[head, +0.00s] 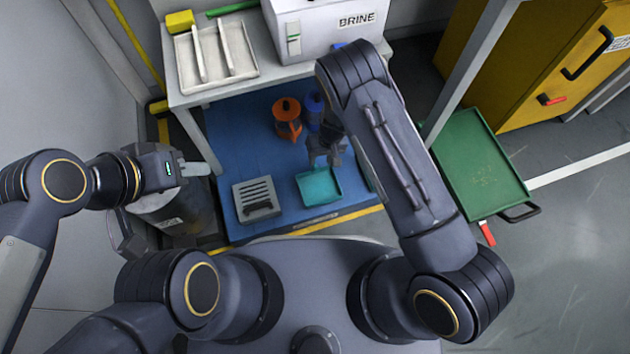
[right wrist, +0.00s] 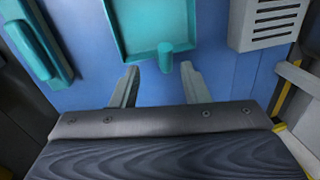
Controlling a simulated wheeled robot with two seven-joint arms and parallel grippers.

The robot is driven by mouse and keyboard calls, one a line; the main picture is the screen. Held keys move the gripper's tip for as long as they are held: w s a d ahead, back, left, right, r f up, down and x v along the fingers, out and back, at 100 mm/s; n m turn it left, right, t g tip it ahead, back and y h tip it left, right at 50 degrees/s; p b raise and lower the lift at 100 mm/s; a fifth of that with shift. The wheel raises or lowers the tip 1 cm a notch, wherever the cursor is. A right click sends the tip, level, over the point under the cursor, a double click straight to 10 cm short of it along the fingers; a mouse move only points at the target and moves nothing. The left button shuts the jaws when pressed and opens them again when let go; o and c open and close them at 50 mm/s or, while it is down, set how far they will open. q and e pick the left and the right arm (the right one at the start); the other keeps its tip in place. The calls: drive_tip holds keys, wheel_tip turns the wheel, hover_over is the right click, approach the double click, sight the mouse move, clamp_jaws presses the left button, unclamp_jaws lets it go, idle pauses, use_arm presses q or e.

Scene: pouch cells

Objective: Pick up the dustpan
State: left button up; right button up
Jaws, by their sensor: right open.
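The teal dustpan (head: 320,188) lies flat on the blue mat (head: 237,133), a shallow square pan with a raised rim. In the right wrist view the dustpan (right wrist: 155,27) has its short rounded handle pointing toward my right gripper (right wrist: 160,82). This gripper is open, its two fingertips apart on either side of the line of the handle, with nothing between them. In the head view my right gripper (head: 325,158) is just behind the pan and hides its handle. My left gripper (head: 192,169) is off to the left, above a dark bin; its finger gap is not clear.
A grey slotted box (head: 256,200) sits left of the dustpan. Orange (head: 287,118) and blue (head: 313,104) containers stand behind. Another teal item (right wrist: 38,42) shows in the right wrist view. A table leg (head: 197,140) stands near my left gripper.

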sight(316, 166)
drive_tip(key=f+b, duration=0.1)
drive_tip(key=f, duration=0.1)
drive_tip(key=a+f, duration=0.1)
drive_tip(key=f+b, duration=0.1)
drive_tip(key=f, duration=0.1)
drive_tip(key=shift+s+a+f+b, duration=0.25)
drive_tip(key=shift+a+f+b, duration=0.05)
drive_tip(key=shift+a+b, duration=0.1)
clamp_jaws()
drive_tip(key=shift+r, duration=0.1)
